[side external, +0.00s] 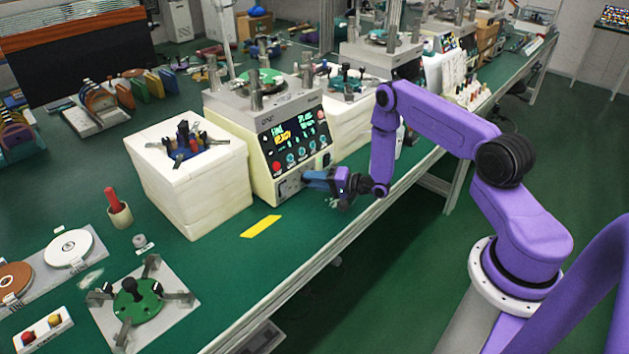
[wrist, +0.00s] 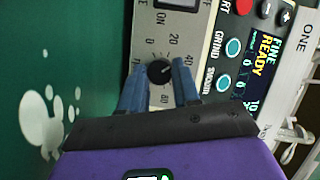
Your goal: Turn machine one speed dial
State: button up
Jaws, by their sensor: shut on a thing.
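Machine one (side external: 238,112) is a cream and grey unit with a black control panel (side external: 290,143). The panel reads "FINE READY", and "ONE" shows on the machine in the wrist view. The speed dial (wrist: 160,72) is a small black round knob on a grey plate printed with numbers from 0 upward. My gripper (wrist: 160,68) has its two blue fingers closed on either side of the dial. Its exact pointer setting is hard to read. In the side view my gripper (side external: 306,179) is at the low front of the machine, and its fingers hide the dial.
A white block stack (side external: 195,190) with a fixture on top stands left of the machine. A yellow strip (side external: 261,226) lies on the green bench in front. Knobs and buttons sit close above the dial, including a red button (side external: 276,166). The bench front edge is near.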

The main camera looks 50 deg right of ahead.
jog(key=shift+d+f+m+t+y, duration=0.15)
jog(key=shift+m+t+y, duration=0.3)
jog(key=shift+m, duration=1.05)
jog(key=o, duration=1)
jog(key=shift+o, duration=0.2)
jog(key=v, duration=1.7)
jog(key=shift+s, duration=0.15)
jog(key=shift+f, duration=0.1)
